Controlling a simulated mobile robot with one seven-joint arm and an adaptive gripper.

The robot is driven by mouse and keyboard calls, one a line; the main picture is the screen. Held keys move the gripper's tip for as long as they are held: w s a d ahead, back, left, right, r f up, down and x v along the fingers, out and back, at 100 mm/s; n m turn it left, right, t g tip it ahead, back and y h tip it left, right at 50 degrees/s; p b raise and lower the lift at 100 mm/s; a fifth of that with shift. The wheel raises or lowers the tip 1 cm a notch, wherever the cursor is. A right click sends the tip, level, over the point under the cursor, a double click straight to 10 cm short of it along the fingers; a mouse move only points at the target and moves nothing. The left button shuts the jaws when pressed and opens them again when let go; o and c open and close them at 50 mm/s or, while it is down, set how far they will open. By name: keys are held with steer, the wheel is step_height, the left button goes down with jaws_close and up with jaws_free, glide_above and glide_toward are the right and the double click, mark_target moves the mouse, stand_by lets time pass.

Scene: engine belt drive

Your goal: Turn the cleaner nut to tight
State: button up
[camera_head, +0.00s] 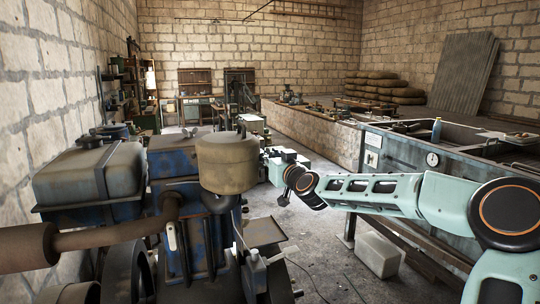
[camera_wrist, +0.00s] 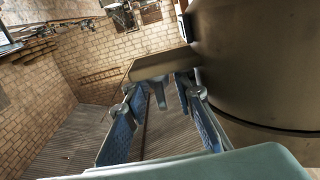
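The air cleaner (camera_head: 226,160) is a round tan canister on top of the blue engine (camera_head: 178,185). In the wrist view its dark curved wall (camera_wrist: 255,65) fills the right side. A brown block with a short tab (camera_wrist: 165,65) sticks out from this wall; it may be the cleaner nut, but I cannot be sure. My gripper (camera_wrist: 162,105) is open, its two blue-padded fingers apart, with the block beyond and between their tips. I cannot tell whether they touch it. In the head view my arm reaches in from the right, and the fingertips are hidden beside the canister.
A grey tank (camera_head: 90,172) and a rusty exhaust pipe (camera_head: 110,235) lie left of the canister. A workbench (camera_head: 400,165) runs along the right, with a pale box (camera_head: 377,254) on the floor. Floor between engine and bench is mostly clear.

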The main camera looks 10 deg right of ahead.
steer(key=shift+c, duration=0.7)
jaws_close()
steer(key=shift+a+f+b, duration=0.2)
steer(key=shift+f+b, duration=0.3)
steer(key=shift+a+f+b, duration=0.15)
steer(key=shift+f+b, duration=0.3)
steer(key=shift+a+f+h+b, duration=0.1)
steer(key=shift+f+h+b, duration=0.3)
steer(key=shift+b, duration=0.3)
steer(key=shift+f+m+b, duration=0.1)
steer(key=shift+m+b, duration=0.2)
steer(key=shift+b, duration=0.1)
steer(key=shift+d+r+m+h+b, duration=0.25)
steer(key=shift+r+h+b, duration=0.3)
steer(key=shift+b, duration=0.35)
steer(key=shift+d+r, duration=0.15)
steer(key=shift+r, duration=0.55)
steer(key=shift+o, duration=0.7)
jaws_free()
steer(key=shift+r, duration=0.2)
